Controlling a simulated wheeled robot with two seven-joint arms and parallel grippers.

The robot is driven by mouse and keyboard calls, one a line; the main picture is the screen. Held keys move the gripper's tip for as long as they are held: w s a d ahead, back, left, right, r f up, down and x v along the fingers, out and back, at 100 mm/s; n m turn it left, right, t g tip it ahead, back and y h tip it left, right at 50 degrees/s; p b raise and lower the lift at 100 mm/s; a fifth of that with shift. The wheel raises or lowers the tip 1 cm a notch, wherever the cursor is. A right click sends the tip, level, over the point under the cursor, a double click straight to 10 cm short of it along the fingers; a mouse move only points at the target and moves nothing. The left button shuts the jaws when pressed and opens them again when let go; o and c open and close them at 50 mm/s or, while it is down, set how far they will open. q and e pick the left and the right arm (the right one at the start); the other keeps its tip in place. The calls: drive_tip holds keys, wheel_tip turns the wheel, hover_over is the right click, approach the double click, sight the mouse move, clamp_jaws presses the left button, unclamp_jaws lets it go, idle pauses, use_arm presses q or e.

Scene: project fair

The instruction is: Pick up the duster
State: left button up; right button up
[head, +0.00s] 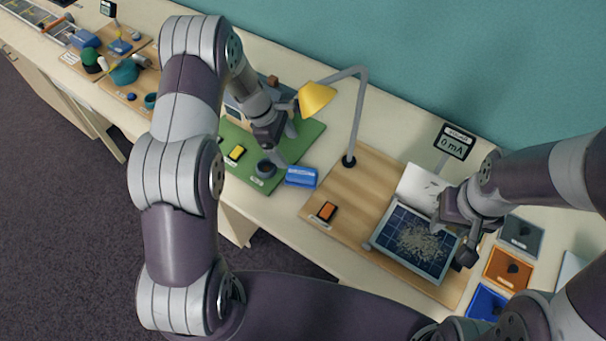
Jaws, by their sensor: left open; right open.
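A small blue block with a paler side (301,177) lies at the front right corner of the green mat (300,148); it may be the duster, but I cannot tell for sure. My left gripper (284,145) is open and empty above the green mat, a little behind and left of the blue block and apart from it. My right gripper (449,240) is open over the right side of a dark blue solar panel (395,228). Pale grey dust or debris (421,243) lies across the panel. My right gripper and wrist hide part of the panel's right edge.
An orange and black switch (327,211) lies on the board. A meter reading 0 mA (455,142) stands behind the panel. Grey, orange (509,269) and blue trays are at right.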

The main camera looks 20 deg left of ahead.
sight(301, 172)
use_arm(q)
drive_tip(key=shift+n, duration=0.3)
drive_tip(key=p+x, duration=0.1)
drive_tip(key=x, duration=0.3)
drive_tip(key=p+x, duration=0.2)
drive_tip(key=x, duration=0.2)
drive_tip(key=p+x, duration=0.1)
drive_tip(key=x, duration=0.3)
drive_tip(key=shift+s+a+f+p, duration=0.2)
drive_tip(key=shift+s+f+p, duration=0.05)
drive_tip(key=shift+p, duration=0.15)
drive_tip(key=shift+w+d+f, duration=0.1)
drive_tip(key=shift+d+f, duration=0.05)
drive_tip(key=c, duration=1.2)
